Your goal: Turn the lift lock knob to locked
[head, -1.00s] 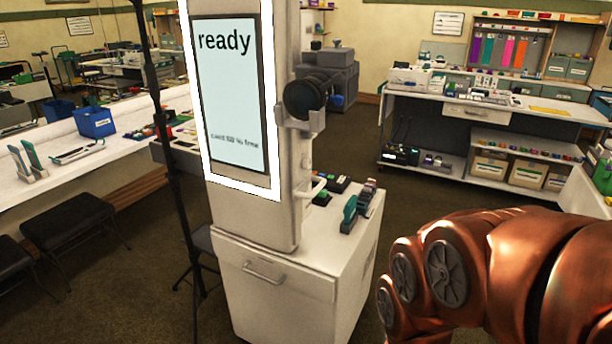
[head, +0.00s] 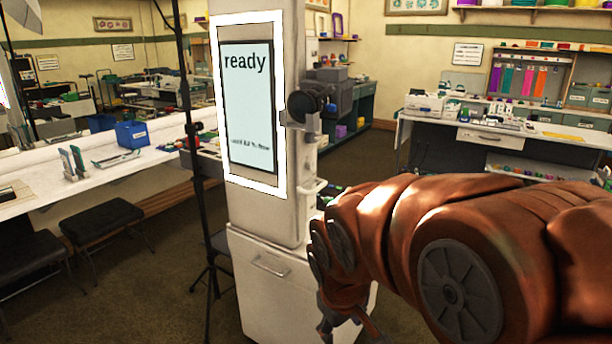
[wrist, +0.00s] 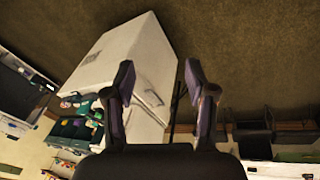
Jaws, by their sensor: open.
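The photo booth column (head: 263,205) stands upright left of centre in the head view, with a lit screen (head: 248,105) reading "ready". A dark round camera part (head: 304,104) sits on a bracket on its right side, with a pale handle-like piece (head: 312,188) below. I cannot make out which part is the lift lock knob. My gripper (head: 345,328) hangs low in front of the white cabinet, at the bottom of the head view. In the wrist view my gripper (wrist: 160,85) has its two fingers apart with nothing between them, and the white cabinet (wrist: 135,62) shows beyond, apart from them.
The white base cabinet (head: 262,300) is under the column. A dark stand pole (head: 190,150) rises just left of it. A long white counter (head: 60,185) runs along the left, with stools (head: 105,222) before it. A workbench (head: 500,135) stands at the back right.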

